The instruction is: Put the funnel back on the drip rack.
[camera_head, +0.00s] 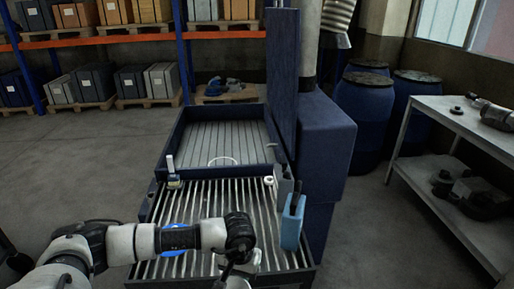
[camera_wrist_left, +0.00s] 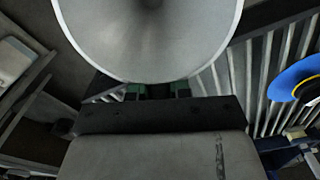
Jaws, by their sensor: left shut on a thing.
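My left gripper (camera_head: 236,268) is low in the head view, over the front part of the slatted drip rack (camera_head: 205,205). In the left wrist view my left gripper (camera_wrist_left: 157,91) is shut on the funnel (camera_wrist_left: 150,35), a wide, light grey cone that fills the top of that view. In the head view the funnel is mostly cut off or hidden at the bottom edge. The rack's metal bars (camera_wrist_left: 262,75) show beyond the funnel in the wrist view. I cannot tell whether the funnel touches the bars. My right gripper is not in view.
A blue disc (camera_wrist_left: 297,78) lies on the bars, partly behind my arm in the head view. A brush-like item (camera_head: 173,178) stands at the rack's left edge, and a light blue container (camera_head: 292,222) at its right. A grey shelf table (camera_head: 455,125) stands at right.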

